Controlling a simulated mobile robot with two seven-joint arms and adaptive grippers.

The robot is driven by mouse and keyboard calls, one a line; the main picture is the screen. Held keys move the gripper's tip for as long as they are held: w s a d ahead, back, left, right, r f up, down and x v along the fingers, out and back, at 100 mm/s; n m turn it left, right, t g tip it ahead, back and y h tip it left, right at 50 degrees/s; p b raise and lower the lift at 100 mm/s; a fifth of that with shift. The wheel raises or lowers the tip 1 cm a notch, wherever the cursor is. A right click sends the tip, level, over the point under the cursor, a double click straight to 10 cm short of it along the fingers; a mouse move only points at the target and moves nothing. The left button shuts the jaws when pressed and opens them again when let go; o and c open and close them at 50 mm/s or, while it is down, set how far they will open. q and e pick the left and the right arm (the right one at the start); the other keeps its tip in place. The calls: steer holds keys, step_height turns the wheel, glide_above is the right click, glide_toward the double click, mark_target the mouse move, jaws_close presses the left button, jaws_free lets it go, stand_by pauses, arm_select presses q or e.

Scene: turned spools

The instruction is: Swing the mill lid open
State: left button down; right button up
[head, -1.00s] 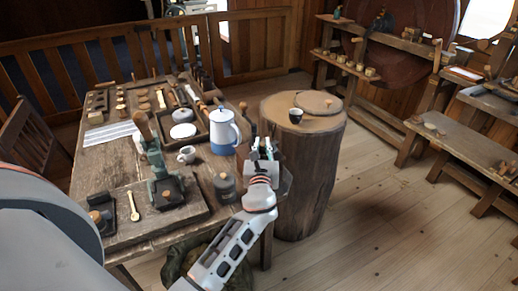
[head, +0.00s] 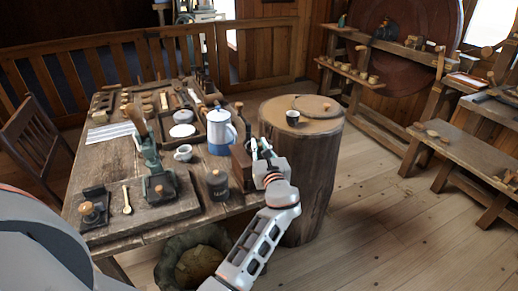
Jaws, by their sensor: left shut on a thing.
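My left gripper (head: 261,150) is at the right edge of the work table, its fingers closed. It is beside a brown wooden box (head: 241,167), which may be the mill. What lies between the fingers is too small and partly hidden to make out. I cannot tell whether a lid on the box is up or down. A green metal device with a wooden handle (head: 152,163) stands further left on a board. My right gripper is not in view.
A blue and white pot (head: 220,135), a white mug (head: 183,153) and a dark lidded jar (head: 218,184) stand on the table (head: 106,160). A stump (head: 310,170) with a dark cup (head: 292,117) is close behind my gripper.

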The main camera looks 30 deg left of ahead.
arm_select(q)
steer(key=shift+d+n+g+y+b, duration=0.35)
steer(key=shift+n+g+y+b, duration=0.15)
steer(key=shift+y+b, duration=0.1)
steer(key=c, duration=2)
jaws_free()
